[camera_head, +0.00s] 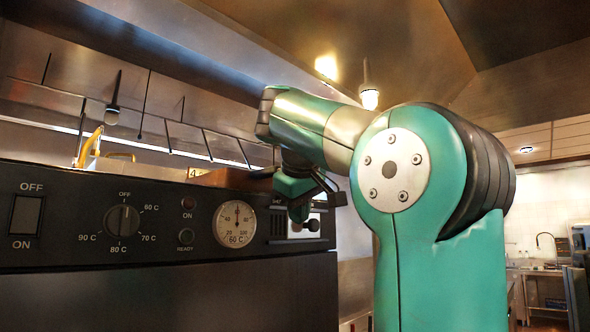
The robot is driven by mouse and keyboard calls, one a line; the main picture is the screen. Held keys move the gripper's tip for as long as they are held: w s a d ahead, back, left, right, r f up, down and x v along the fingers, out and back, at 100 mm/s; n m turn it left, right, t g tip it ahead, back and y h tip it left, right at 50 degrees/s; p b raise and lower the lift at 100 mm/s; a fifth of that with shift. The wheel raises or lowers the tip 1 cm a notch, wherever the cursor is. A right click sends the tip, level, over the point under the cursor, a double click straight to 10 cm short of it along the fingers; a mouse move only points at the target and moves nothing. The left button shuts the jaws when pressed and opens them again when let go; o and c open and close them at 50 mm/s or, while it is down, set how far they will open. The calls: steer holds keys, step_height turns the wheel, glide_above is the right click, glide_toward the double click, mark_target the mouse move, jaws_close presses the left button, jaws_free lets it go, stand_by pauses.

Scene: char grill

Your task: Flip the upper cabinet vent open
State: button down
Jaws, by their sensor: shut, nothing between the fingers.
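Metal panels with dark slits (150,100) run along the upper left, above and behind the black appliance. I cannot tell which of them, if any, is the upper cabinet vent, or whether it is open. My gripper (318,190) is at the end of my teal arm, beside the right end of the appliance's control panel. It is small and partly hidden by my own arm. It looks shut and empty, and stands apart from the slotted panels.
The black appliance (150,295) fills the lower left, with a switch (26,216), a dial (122,220) and a round gauge (236,224). Lamps (370,98) hang overhead. A sink area (545,255) is far right. My arm hides much of the middle.

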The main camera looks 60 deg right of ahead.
steer(key=p+v, duration=0.3)
steer(key=v, duration=0.4)
steer(key=shift+f, duration=0.1)
stand_by(0.5)
